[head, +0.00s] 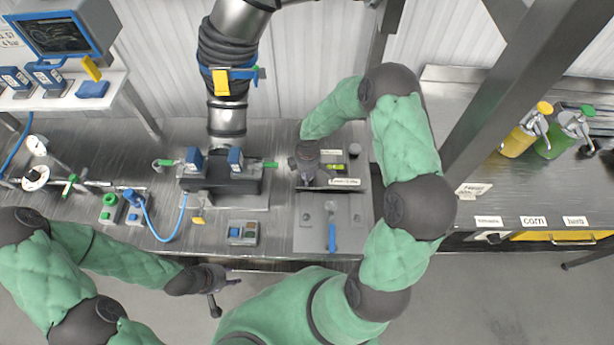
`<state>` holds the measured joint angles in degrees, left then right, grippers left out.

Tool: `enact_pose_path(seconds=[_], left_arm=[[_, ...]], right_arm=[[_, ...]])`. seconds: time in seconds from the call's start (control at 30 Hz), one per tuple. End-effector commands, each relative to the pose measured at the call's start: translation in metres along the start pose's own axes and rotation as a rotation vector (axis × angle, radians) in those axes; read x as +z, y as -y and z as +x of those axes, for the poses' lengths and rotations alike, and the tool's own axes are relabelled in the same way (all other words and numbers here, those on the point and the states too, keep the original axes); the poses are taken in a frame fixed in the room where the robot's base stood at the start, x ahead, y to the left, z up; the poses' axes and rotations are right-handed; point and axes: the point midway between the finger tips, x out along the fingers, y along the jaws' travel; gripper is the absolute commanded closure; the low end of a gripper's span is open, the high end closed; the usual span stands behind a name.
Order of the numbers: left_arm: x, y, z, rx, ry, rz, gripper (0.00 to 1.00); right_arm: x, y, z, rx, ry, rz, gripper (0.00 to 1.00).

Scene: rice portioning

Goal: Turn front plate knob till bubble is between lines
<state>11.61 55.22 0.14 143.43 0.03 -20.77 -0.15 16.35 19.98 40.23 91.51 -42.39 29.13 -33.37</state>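A yellow-green bubble level (335,167) sits on a small plate unit right of the centre of the bench. The bubble and its lines are too small to read. My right gripper (307,178) points down at the left side of this unit, just left of the level. Its fingers are dark and foreshortened, and whatever is under them is hidden, so I cannot tell whether it holds a knob. A dark round knob-like part (354,150) shows at the unit's back right. My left gripper (226,296) is over the floor in front of the bench, fingers spread and empty.
A grey panel with a blue handle (332,237) lies in front of the unit. A dark machine (233,178) under a hose stands to the left, with a control box (243,232) before it. Pump bottles (520,135) stand far right on another counter.

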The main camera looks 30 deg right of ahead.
Motion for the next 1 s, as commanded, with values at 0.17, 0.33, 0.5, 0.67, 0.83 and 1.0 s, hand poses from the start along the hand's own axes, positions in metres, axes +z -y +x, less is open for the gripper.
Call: enact_pose_path(seconds=[0.17, 0.33, 0.5, 0.67, 0.83, 1.0], left_arm=[[-0.001, 0.008, 0.023, 0.0, 0.0, 0.0, 0.6], [-0.001, 0.014, 0.038, 0.0, 0.0, 0.0, 0.6], [-0.002, 0.019, 0.052, 0.0, 0.0, 0.0, 0.6], [-0.002, 0.022, 0.062, 0.0, 0.0, 0.0, 0.6], [-0.003, 0.025, 0.069, 0.0, 0.0, 0.0, 0.6], [-0.003, 0.026, 0.073, 0.0, 0.0, 0.0, 0.6]], right_arm=[[0.001, -0.001, 0.004, 0.002, 0.002, 0.169, 0.92], [0.002, 0.0, 0.004, 0.002, 0.003, 0.329, 0.92], [0.001, 0.001, 0.004, 0.001, 0.003, 0.478, 0.92], [0.001, 0.001, 0.003, -0.001, 0.004, 0.597, 0.92], [0.002, 0.002, 0.002, -0.001, 0.005, 0.69, 0.92], [0.002, 0.002, 0.002, -0.002, 0.006, 0.75, 0.92]])
